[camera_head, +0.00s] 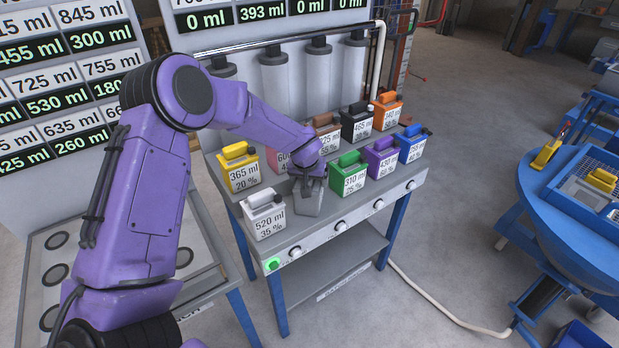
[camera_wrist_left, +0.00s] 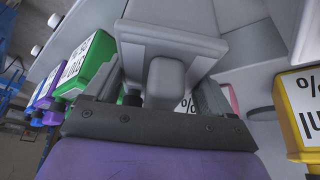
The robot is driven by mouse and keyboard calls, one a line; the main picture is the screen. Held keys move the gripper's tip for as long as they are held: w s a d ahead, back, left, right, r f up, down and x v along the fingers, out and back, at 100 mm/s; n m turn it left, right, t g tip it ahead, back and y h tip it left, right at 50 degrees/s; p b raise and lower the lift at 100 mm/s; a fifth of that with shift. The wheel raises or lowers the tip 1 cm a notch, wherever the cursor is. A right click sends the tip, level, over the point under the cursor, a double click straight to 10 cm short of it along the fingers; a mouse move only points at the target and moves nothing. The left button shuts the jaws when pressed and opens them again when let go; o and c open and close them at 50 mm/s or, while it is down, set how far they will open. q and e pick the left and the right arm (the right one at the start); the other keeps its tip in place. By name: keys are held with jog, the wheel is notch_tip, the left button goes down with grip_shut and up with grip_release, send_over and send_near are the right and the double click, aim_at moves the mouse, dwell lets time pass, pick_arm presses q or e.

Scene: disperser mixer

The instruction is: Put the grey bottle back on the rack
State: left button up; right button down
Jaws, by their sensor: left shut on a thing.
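The grey bottle (camera_head: 308,202) is at the front row of the rack (camera_head: 300,239), between the white 520 ml bottle (camera_head: 265,216) and the green 310 ml bottle (camera_head: 350,176). My left gripper (camera_head: 309,183) is above it and shut on its top handle. The bottle looks upright, but I cannot tell whether its base touches the rack. In the left wrist view the grey bottle (camera_wrist_left: 170,38) fills the upper middle, with its handle between the jaws (camera_wrist_left: 165,85). My right gripper is out of view.
Yellow (camera_head: 240,169), purple (camera_head: 382,159), blue (camera_head: 411,145), brown, black and orange bottles crowd the rack, with a pink one partly behind my arm. Grey cylinders (camera_head: 318,70) stand behind. A round blue table (camera_head: 555,225) is at the right, across open floor.

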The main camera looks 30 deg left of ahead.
pick_arm(q)
jog(key=shift+s+f, duration=0.1)
jog(key=o, duration=1)
jog(key=shift+c, duration=0.2)
jog(key=v, duration=1.2)
